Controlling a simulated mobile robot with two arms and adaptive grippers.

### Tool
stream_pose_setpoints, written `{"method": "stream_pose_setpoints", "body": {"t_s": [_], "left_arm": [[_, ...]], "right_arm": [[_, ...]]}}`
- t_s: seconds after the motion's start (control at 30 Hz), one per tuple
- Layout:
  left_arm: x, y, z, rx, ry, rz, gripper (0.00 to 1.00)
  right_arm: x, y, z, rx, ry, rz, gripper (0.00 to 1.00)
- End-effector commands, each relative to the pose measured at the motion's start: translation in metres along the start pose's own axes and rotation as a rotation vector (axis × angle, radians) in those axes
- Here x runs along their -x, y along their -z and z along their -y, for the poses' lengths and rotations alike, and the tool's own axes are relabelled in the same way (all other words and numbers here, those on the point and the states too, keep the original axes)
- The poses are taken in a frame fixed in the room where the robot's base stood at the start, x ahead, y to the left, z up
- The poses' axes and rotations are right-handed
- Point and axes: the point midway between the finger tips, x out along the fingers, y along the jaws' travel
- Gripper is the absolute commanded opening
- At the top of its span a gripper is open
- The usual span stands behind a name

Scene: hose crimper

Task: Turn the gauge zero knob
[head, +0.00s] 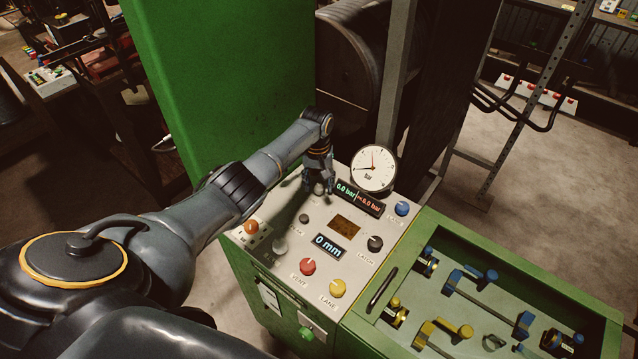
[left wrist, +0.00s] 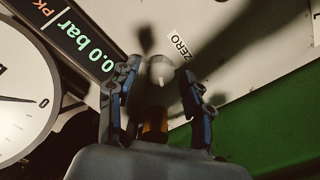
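The zero knob (left wrist: 161,70) is a small light grey knob with a pale mark on top, beside the ZERO label (left wrist: 178,44) in the left wrist view. My left gripper (left wrist: 160,72) is open, with one finger on each side of the knob and a visible gap to each. In the head view my left gripper (head: 318,184) points down at the back left of the control panel, left of the round gauge (head: 373,168), and largely hides the knob. I cannot tell how far the fingertips are above the panel. My right gripper is out of view.
The panel (head: 282,217) carries a pressure display (head: 359,198), a red vent knob (head: 307,266), a yellow knob (head: 337,288), a blue knob (head: 402,208) and a black latch knob (head: 375,242). A green cabinet (head: 225,80) stands behind. A green-framed tray (head: 590,300) holds fittings at right.

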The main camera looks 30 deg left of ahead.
Motion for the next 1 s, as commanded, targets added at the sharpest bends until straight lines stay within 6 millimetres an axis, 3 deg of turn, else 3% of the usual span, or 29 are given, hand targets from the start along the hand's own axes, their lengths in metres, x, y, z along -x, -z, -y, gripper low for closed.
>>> {"method": "stream_pose_setpoints", "body": {"t_s": [0.27, 0.7, 1.0], "left_arm": [[0.007, -0.001, 0.0, -0.001, 0.0, 0.002, 0.5], [0.068, 0.0, 0.0, -0.001, -0.001, 0.0, 0.5], [0.08, 0.0, 0.001, 0.001, 0.0, 0.001, 0.5]], "right_arm": [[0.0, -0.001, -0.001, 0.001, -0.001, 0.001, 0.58], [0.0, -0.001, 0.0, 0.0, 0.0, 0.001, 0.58], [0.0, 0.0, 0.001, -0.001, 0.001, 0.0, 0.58]]}}
